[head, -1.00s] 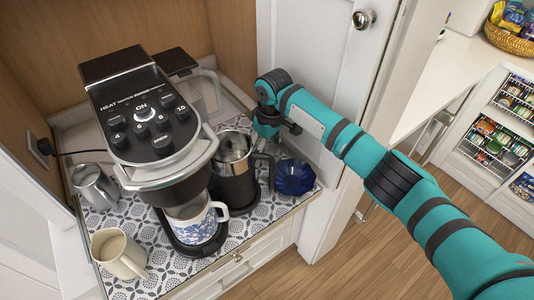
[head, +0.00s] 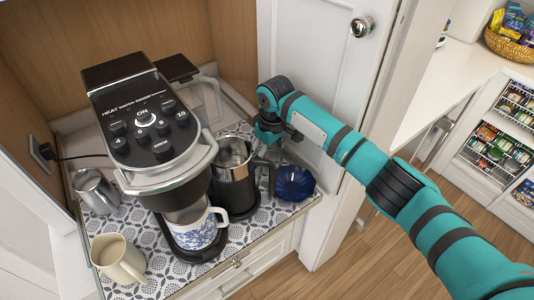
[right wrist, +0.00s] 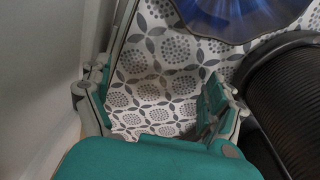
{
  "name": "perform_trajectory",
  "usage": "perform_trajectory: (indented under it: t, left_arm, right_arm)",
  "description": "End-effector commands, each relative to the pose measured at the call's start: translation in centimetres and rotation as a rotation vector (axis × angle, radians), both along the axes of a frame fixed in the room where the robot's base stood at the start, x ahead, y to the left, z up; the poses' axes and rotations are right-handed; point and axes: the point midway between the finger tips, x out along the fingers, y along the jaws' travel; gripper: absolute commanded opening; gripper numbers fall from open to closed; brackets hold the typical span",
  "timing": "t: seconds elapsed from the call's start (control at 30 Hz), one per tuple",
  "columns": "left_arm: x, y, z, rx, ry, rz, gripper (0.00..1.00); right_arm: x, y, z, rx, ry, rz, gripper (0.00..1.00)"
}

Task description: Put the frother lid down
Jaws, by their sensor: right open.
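The black frother (head: 235,178) stands on the patterned mat right of the coffee machine, with its steel inside showing from above. Its dark side also shows at the right of the right wrist view (right wrist: 290,105). I cannot make out the frother lid in either current view. My right gripper (head: 268,137) is behind the frother, near the cabinet's right wall. In the right wrist view its fingers (right wrist: 152,100) are apart, with only bare mat (right wrist: 155,60) visible between them. My left gripper is not in view.
A blue fluted bowl (head: 295,183) sits right of the frother, close to the gripper. The coffee machine (head: 150,130) holds a blue-and-white mug (head: 195,230). A steel pitcher (head: 95,190) and a cream mug (head: 117,258) stand at left. The white door (head: 310,45) is behind my arm.

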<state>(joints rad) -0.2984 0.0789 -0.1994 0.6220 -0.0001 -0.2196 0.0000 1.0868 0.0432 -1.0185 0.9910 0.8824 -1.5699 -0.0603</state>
Motion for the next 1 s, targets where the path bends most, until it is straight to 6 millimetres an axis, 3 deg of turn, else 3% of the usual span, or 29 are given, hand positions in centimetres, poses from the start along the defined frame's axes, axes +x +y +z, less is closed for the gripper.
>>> perform_trajectory:
  t: [0.03, 0.3, 0.6, 0.8, 1.0]
  left_arm:
    - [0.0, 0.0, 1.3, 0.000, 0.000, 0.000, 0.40]
    - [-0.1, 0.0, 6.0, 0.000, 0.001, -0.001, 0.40]
    - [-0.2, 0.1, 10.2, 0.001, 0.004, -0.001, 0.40]
    - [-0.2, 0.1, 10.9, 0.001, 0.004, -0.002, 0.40]
    - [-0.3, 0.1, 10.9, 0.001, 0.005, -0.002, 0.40]
  right_arm:
    - [0.0, 0.0, 1.3, 0.001, -0.001, 0.000, 0.92]
    - [-0.4, -0.4, 5.5, 0.001, 0.001, 0.000, 0.92]
    - [-0.7, -0.8, 9.3, 0.001, 0.001, -0.001, 0.92]
    - [-0.9, -0.9, 11.1, 0.001, 0.000, 0.000, 0.92]
    - [-0.9, -1.0, 11.5, 0.001, 0.001, 0.000, 0.92]
